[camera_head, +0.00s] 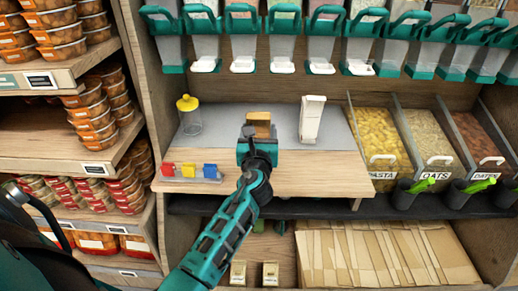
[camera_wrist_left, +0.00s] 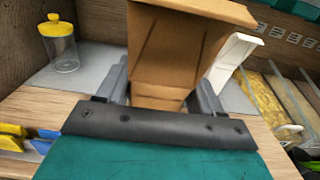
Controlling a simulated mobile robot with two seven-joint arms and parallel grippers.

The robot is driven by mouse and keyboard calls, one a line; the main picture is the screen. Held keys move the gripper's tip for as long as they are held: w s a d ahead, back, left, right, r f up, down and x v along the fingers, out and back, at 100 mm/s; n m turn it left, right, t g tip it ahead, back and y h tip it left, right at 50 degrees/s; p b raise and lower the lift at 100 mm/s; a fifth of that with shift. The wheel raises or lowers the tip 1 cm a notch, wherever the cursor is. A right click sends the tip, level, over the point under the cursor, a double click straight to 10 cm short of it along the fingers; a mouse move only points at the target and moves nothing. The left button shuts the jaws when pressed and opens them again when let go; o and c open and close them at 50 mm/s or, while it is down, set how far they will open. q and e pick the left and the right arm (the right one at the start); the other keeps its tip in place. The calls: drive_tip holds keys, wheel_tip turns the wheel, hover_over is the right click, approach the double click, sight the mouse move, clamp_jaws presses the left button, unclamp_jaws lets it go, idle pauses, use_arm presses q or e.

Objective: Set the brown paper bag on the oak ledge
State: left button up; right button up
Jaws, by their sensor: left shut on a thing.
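The brown paper bag (camera_head: 261,121) is between the jaws of my left gripper (camera_head: 258,143), over the oak ledge (camera_head: 310,174). In the left wrist view the bag (camera_wrist_left: 170,55) fills the space between the two grey fingers of the gripper (camera_wrist_left: 160,95), which is shut on it. The bag stands roughly upright with its top flaring outward. The gripper hides its lower part, so I cannot tell whether its bottom touches the ledge. My right gripper is not in view.
A grey mat (camera_head: 348,134) covers the ledge's back. A yellow-lidded jar (camera_head: 190,118) stands left of the bag and a white container (camera_head: 312,119) right. Coloured clips (camera_head: 190,170) sit at front left. Bins of pasta (camera_head: 380,140) stand further right; dispensers (camera_head: 243,45) hang above.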

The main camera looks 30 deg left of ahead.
use_arm(q)
wheel_tip(320, 180, down, 3)
drive_tip(key=shift+f+b, duration=0.15)
drive_tip(key=shift+b, duration=0.7)
drive_tip(key=shift+f, duration=0.25)
drive_tip(key=shift+r, duration=0.15)
drive_tip(key=shift+f, duration=0.2)
drive_tip(key=o, duration=1.2)
drive_tip(key=shift+c, duration=0.2)
drive_tip(key=o, duration=0.4)
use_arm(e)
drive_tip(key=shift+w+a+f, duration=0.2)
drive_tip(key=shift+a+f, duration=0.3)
use_arm(q)
drive_tip(key=shift+r, duration=0.15)
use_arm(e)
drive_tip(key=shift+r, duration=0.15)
